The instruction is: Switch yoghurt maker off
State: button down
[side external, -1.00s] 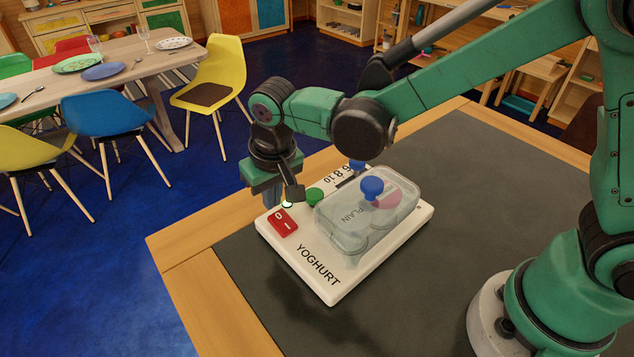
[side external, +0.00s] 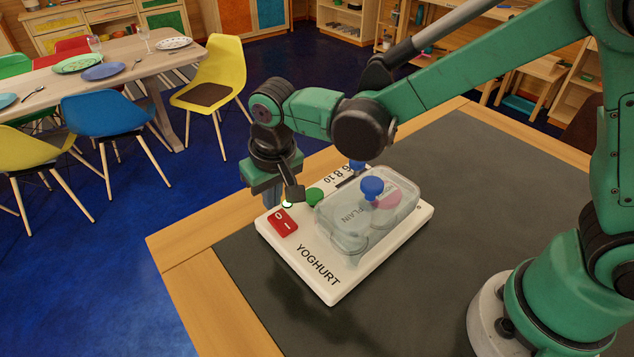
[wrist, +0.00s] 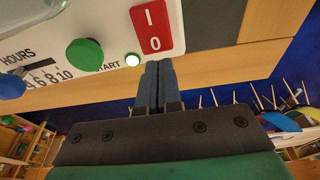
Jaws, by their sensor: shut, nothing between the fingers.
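The yoghurt maker (side external: 322,281) is a white slab marked YOGHURT, lying on the dark mat of the wooden-edged table. A clear lid (side external: 345,222) with a blue knob (side external: 372,188) covers a jar marked PLAIN. Its red rocker switch (side external: 283,222), marked I and O, also shows in the wrist view (wrist: 151,27). A green START button (wrist: 85,54) sits beside a small light (wrist: 133,59), which looks lit. My gripper (wrist: 157,66) is shut and empty. Its fingertips are close to the panel edge, near the O end of the switch. I cannot tell whether they touch it.
A blue slider knob (wrist: 11,86) sits on the HOURS scale. The dark mat (side external: 440,290) is clear in front of the yoghurt maker. A dining table (side external: 120,55) with plates and coloured chairs stands beyond, at the left.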

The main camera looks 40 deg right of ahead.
aim_at(275, 213)
jog(key=shift+f, duration=0.7)
jog(key=shift+r, duration=0.75)
dwell(0.3)
jog(key=shift+r, duration=2.5)
